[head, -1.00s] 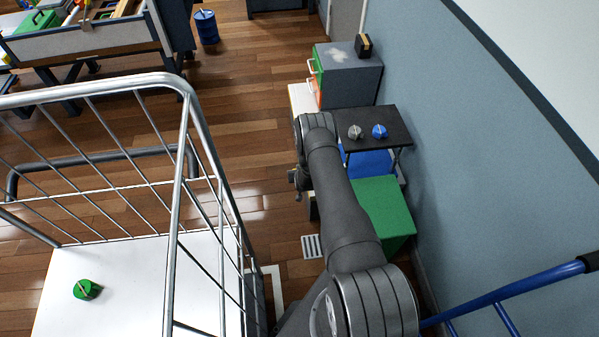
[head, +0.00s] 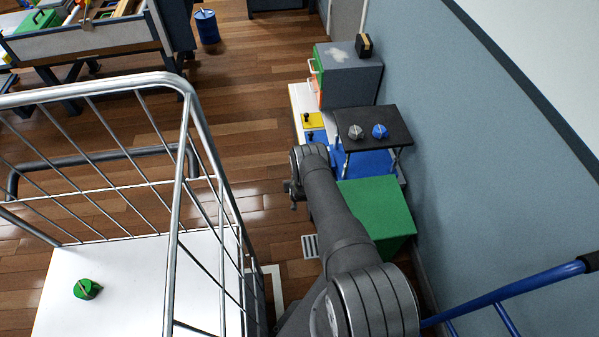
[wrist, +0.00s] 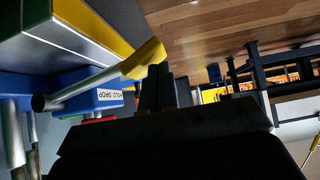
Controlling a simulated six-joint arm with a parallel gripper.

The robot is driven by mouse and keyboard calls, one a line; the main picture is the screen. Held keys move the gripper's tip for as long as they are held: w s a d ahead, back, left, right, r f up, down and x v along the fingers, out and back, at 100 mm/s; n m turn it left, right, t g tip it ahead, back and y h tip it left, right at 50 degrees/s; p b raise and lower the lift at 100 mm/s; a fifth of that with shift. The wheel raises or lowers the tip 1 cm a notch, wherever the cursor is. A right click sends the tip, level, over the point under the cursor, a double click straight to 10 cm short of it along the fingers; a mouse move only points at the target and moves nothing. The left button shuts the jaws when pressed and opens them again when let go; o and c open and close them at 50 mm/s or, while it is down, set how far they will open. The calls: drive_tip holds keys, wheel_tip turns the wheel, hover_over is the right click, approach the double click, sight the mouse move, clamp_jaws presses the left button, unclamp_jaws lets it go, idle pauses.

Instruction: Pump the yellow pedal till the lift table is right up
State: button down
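The lift table (head: 372,128) has a dark flat top on thin crossed legs over a blue base, by the wall in the head view. The top stands a little above the base. In the wrist view a metal bar with a flat yellow pedal end (wrist: 145,58) passes just beyond my gripper (wrist: 168,88). A blue block labelled "HOLD DROP" (wrist: 100,98) is behind the bar. My gripper (head: 294,195) is left of the arm, apart from the table. Contact with the pedal cannot be told.
A grey knob (head: 356,132) and a blue knob (head: 380,131) sit on the lift table. A green box (head: 378,215) stands nearer. A grey drawer cabinet (head: 350,77) is behind. A wire cage trolley (head: 180,200) fills the left; wooden floor between is clear.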

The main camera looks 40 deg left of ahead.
drive_tip(key=s+d+r, duration=0.1)
drive_tip(key=s+r, duration=0.7)
drive_tip(key=r, duration=0.2)
drive_tip(key=shift+s+d, duration=0.25)
idle(0.3)
drive_tip(key=w+a+f, duration=0.2)
drive_tip(key=w+f, duration=0.4)
drive_tip(key=shift+w+a, duration=0.25)
drive_tip(key=shift+w, duration=0.05)
idle(0.8)
drive_tip(key=shift+r, duration=0.1)
idle(0.4)
drive_tip(key=s+d+r, duration=0.1)
drive_tip(key=s+r, duration=0.2)
drive_tip(key=s, duration=0.1)
drive_tip(key=shift+s+d+r, duration=0.2)
drive_tip(key=shift+d+r, duration=0.15)
drive_tip(key=shift+r, duration=0.05)
idle(0.5)
